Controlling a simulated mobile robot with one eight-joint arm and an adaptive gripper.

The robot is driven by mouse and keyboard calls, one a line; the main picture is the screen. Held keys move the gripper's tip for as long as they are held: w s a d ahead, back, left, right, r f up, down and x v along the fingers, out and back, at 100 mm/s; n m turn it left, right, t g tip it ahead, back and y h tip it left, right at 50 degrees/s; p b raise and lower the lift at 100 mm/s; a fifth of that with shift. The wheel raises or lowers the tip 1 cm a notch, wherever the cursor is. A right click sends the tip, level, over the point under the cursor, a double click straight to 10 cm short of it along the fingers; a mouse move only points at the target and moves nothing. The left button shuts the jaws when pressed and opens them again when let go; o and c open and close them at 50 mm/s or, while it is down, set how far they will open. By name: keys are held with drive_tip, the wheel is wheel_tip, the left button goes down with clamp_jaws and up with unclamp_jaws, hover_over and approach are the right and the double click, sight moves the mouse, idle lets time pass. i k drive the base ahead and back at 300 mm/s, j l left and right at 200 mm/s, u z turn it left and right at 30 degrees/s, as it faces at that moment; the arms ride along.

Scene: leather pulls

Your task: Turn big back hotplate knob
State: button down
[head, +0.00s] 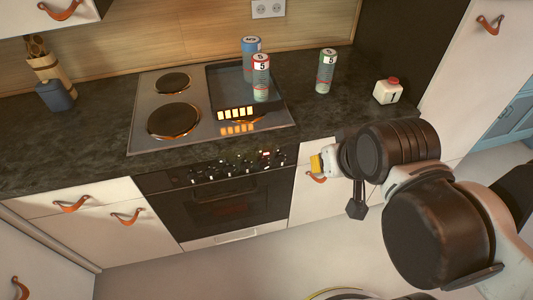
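A row of small knobs (237,166) runs along the black front panel of the oven (240,205), below the cooktop (140,135). They are too small to tell which one is for the big back hotplate. A small back hotplate (173,83) and a larger front hotplate (173,120) show on the cooktop's left. A dark square pan (222,92) covers its right back part, so any hotplate there is hidden. My gripper (322,165) is right of the knobs, with a yellow tip facing them and apart from them in the picture. Its finger opening is not clear.
A blue-topped can (250,58) and a red-topped can (261,78) stand at the pan. A green can (326,72) and a white box with a red top (388,92) stand on the counter. Drawers with leather pulls (128,217) flank the oven. The floor before it looks clear.

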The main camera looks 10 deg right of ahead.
sight(263, 164)
drive_tip(key=k+u, duration=0.1)
drive_tip(key=k, duration=0.35)
drive_tip(key=k+j, duration=0.15)
drive_tip(key=k, duration=0.35)
drive_tip(key=u, duration=0.05)
